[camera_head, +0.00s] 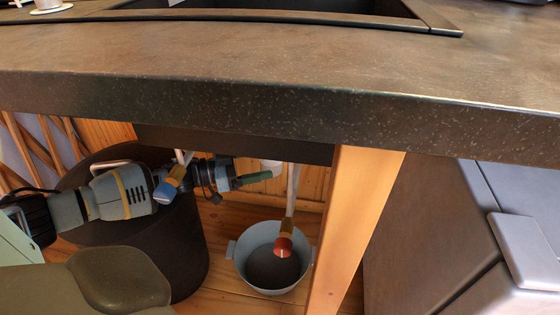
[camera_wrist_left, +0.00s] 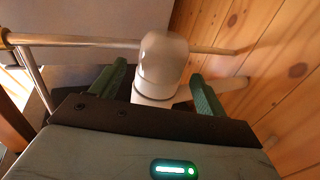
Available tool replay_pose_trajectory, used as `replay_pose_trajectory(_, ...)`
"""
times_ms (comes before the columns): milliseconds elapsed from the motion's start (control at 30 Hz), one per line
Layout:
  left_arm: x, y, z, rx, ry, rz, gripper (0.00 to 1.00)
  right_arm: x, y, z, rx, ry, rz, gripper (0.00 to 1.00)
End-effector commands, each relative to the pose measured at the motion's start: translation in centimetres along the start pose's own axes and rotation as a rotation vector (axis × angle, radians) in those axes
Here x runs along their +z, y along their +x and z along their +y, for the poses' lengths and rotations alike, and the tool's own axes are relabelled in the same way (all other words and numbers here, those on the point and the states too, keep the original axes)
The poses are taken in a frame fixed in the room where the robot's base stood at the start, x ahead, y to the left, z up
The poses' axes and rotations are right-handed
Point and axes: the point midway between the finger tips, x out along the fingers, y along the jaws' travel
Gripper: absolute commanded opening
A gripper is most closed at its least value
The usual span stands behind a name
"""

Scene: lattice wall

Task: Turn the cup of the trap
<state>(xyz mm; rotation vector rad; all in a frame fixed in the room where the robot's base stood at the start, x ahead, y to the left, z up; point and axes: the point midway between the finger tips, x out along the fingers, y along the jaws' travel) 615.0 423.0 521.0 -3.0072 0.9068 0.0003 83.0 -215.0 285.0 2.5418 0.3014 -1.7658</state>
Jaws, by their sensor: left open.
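The cup of the trap (camera_wrist_left: 162,62) is a pale, rounded cylinder in the middle of the left wrist view, with a ring and white pipe at its near end. In the head view only a small white part of it (camera_head: 272,167) shows under the counter's edge. My left gripper (camera_head: 262,177) reaches in under the counter. Its green fingers are open, one on each side of the trap, in the left wrist view (camera_wrist_left: 156,88). I cannot tell whether they touch it. My right gripper is not in view.
The dark counter (camera_head: 300,100) overhangs the work space. A grey two-handled pot (camera_head: 243,268) stands on the wooden floor below a red-ended hose (camera_head: 284,246). A wooden post (camera_head: 352,215) stands at right. A dark round bin (camera_head: 190,262) is below my left arm.

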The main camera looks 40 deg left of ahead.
Motion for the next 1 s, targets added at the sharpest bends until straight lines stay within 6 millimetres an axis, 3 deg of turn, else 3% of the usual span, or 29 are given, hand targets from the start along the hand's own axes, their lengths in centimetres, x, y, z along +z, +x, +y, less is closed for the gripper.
replay_pose_trajectory(200,0.2,3.3,0.0,0.001,0.002,0.002,0.75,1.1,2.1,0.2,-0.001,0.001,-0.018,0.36)
replay_pose_trajectory(400,0.2,5.1,0.0,0.001,0.0,0.001,0.75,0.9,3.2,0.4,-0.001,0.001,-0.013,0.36)
replay_pose_trajectory(833,0.0,5.7,0.0,-0.001,0.0,0.001,0.75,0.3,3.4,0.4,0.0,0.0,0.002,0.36)
replay_pose_trajectory(1000,0.0,5.7,0.0,0.0,0.0,0.001,0.52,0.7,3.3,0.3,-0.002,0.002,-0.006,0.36)
